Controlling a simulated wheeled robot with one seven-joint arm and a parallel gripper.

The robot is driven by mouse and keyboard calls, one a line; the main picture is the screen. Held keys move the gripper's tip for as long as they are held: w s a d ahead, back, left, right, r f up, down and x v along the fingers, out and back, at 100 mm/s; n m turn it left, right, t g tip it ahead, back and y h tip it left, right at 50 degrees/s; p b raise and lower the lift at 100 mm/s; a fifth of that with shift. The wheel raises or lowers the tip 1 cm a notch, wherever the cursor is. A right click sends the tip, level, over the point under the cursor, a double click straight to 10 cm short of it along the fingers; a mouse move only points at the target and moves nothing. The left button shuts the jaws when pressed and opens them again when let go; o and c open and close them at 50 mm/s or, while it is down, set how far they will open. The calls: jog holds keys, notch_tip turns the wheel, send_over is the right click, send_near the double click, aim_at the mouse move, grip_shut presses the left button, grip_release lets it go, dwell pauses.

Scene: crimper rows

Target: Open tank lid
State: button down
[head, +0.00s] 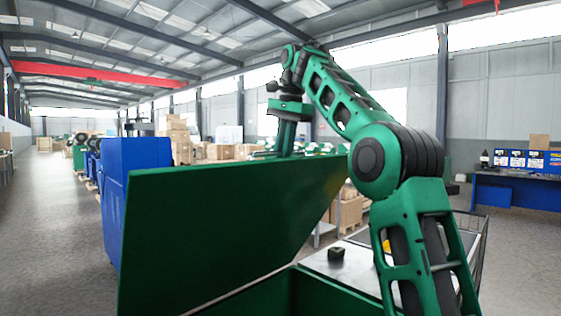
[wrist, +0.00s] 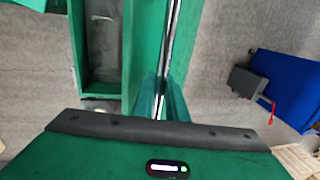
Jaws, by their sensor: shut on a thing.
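The green tank lid (head: 215,225) stands raised and tilted above the green tank (head: 310,295), whose rim shows at the bottom of the head view. My gripper (head: 287,148) is at the lid's upper edge, its fingertips partly hidden behind the panel. In the wrist view the lid (wrist: 172,45) shows as a thin edge-on strip, and my gripper (wrist: 161,108) is shut on its edge. The open tank (wrist: 103,50) shows to the left of the strip, with its inside partly visible.
A blue machine (head: 135,165) stands left behind the lid. Boxes on pallets (head: 345,210) are behind. Open floor (head: 45,220) lies at the left.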

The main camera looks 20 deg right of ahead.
jog(key=shift+s+r, duration=0.35)
jog(key=shift+r, duration=0.2)
jog(key=c, duration=1.9)
grip_release()
jog(key=shift+s, duration=0.1)
jog(key=shift+o, duration=0.7)
jog(key=shift+s+d+r, duration=0.1)
jog(key=shift+s, duration=0.05)
jog(key=shift+w+f, duration=0.2)
jog(key=shift+s, duration=0.1)
